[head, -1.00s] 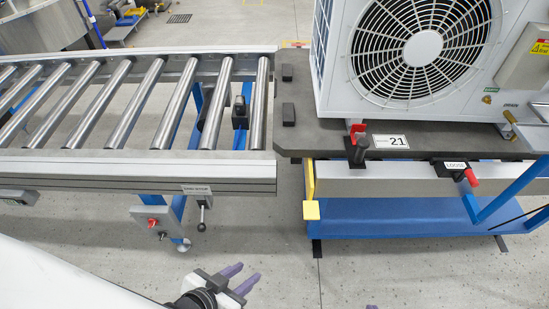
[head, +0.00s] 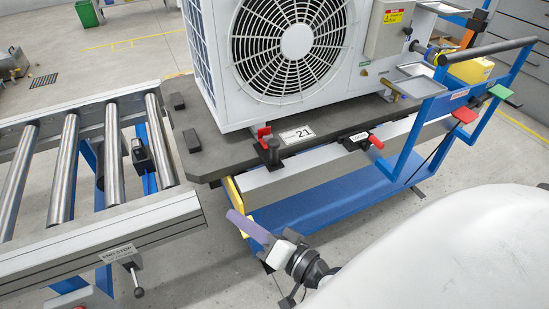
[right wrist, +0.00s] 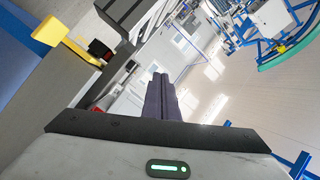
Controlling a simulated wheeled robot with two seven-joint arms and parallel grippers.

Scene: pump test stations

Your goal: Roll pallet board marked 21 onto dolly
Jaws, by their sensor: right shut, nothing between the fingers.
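The dark grey pallet board (head: 222,152) bears a white label reading 21 (head: 297,134) on its front edge. A white fan unit (head: 285,55) stands on it. The board lies on a blue frame (head: 330,200) with a black push handle (head: 490,50); its left edge is close to the end of the roller conveyor (head: 110,160). My right gripper (head: 236,217) is shut and empty, low in front of the board's left corner, near a yellow bracket (head: 233,190). Its closed purple fingers show in the right wrist view (right wrist: 160,95). My left gripper is out of view.
A red lever (head: 376,142) beside a black block marked LOOSE sits under the board's front edge. A lever (head: 137,285) hangs below the conveyor's END STOP label. Red (head: 465,114) and green (head: 501,92) paddles are on the blue frame.

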